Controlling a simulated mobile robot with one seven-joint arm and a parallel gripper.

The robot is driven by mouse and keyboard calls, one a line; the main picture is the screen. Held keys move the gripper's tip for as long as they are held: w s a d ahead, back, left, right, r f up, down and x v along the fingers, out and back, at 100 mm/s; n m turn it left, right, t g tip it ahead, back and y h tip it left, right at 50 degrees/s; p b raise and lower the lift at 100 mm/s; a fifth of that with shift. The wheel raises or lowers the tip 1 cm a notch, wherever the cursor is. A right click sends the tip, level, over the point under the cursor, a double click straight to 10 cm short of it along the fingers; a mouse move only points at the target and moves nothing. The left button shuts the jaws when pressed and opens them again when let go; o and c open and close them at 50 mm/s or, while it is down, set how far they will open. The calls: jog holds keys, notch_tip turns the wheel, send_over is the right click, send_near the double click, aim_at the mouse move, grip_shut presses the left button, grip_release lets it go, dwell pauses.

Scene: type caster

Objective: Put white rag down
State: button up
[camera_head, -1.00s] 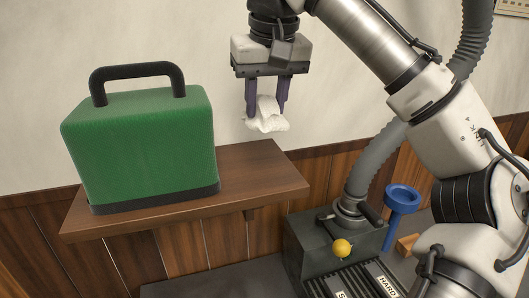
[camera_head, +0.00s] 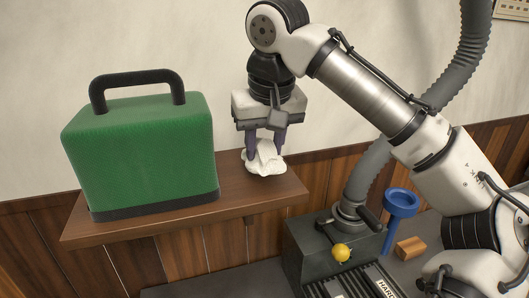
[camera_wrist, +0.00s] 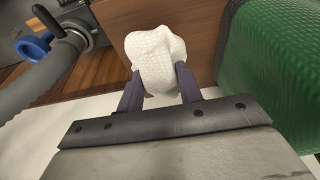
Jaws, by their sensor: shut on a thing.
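The white rag (camera_head: 265,159) is a crumpled, textured cloth between the two dark purple fingers of my gripper (camera_head: 266,146). My gripper points down and is shut on the rag, over the right end of the brown wooden shelf (camera_head: 240,200). The rag's lower edge appears at or just above the shelf top; I cannot tell whether it touches. In the wrist view the rag (camera_wrist: 156,60) bulges out past the fingertips of my gripper (camera_wrist: 160,88), with the wood behind it.
A green case (camera_head: 140,150) with a black handle stands on the shelf's left part, beside my gripper. Below right are a dark machine (camera_head: 320,255) with a yellow knob (camera_head: 341,252), a blue funnel (camera_head: 401,203) and a wooden block (camera_head: 411,247). The shelf's front right is bare.

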jog(key=shift+f+p, duration=0.55)
jog(key=shift+f, duration=0.65)
jog(key=shift+f, duration=0.3)
jog(key=o, duration=0.9)
jog(key=shift+r, duration=0.1)
jog(key=shift+d+b, duration=0.1)
jog(key=shift+b, duration=0.3)
jog(key=b+v, duration=0.2)
jog(key=v, duration=1.2)
